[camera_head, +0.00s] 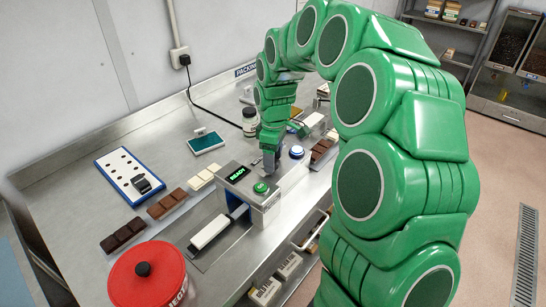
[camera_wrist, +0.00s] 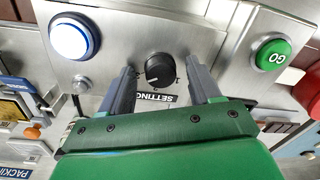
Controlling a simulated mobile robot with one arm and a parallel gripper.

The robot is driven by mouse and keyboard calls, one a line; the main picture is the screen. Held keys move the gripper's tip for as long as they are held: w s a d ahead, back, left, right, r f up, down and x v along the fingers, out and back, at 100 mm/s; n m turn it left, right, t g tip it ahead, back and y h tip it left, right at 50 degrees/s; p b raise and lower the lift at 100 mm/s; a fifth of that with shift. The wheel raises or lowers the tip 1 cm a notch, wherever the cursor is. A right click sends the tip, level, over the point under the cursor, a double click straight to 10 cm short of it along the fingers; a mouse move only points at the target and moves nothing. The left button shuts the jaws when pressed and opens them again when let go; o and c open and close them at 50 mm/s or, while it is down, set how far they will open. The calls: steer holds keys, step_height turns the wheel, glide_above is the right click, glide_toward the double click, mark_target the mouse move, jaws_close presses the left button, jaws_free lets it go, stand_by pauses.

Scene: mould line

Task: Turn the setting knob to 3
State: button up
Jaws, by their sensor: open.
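The setting knob (camera_wrist: 158,70) is a dark round dial on the metal control box (camera_wrist: 190,32), with scale marks and the word SETTING beside it, upside down in the wrist view. Which number it points to is too small to tell. My gripper (camera_wrist: 160,85) is open, one finger on each side of the knob, with visible gaps. In the head view my gripper (camera_head: 270,158) is at the top of the control box (camera_head: 262,208) and hides the knob.
A green GO button (camera_wrist: 273,54) and a lit blue-white button (camera_wrist: 74,37) flank the knob. The box has a READY display (camera_head: 237,173). Chocolate bars (camera_head: 166,203), a blue-edged white board (camera_head: 128,175) and a red lidded pot (camera_head: 147,275) stand on the steel table.

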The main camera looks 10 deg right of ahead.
steer(key=shift+r, duration=0.1)
steer(key=r, duration=0.7)
steer(key=shift+w+d+r, duration=0.1)
steer(key=shift+w+r, duration=0.05)
steer(key=shift+w, duration=0.1)
steer(key=shift+r, duration=0.15)
steer(key=shift+s, duration=0.15)
steer(key=s+d+m, duration=0.2)
steer(key=s+m, duration=0.2)
steer(key=s, duration=0.9)
steer(key=s+d+m, duration=0.3)
steer(key=s+m, duration=0.1)
steer(key=s, duration=0.9)
steer(key=s+d+m+g, duration=0.1)
steer(key=s+d+m, duration=0.2)
steer(key=s, duration=1)
steer(key=shift+s+m, duration=0.35)
steer(key=shift+m, duration=0.75)
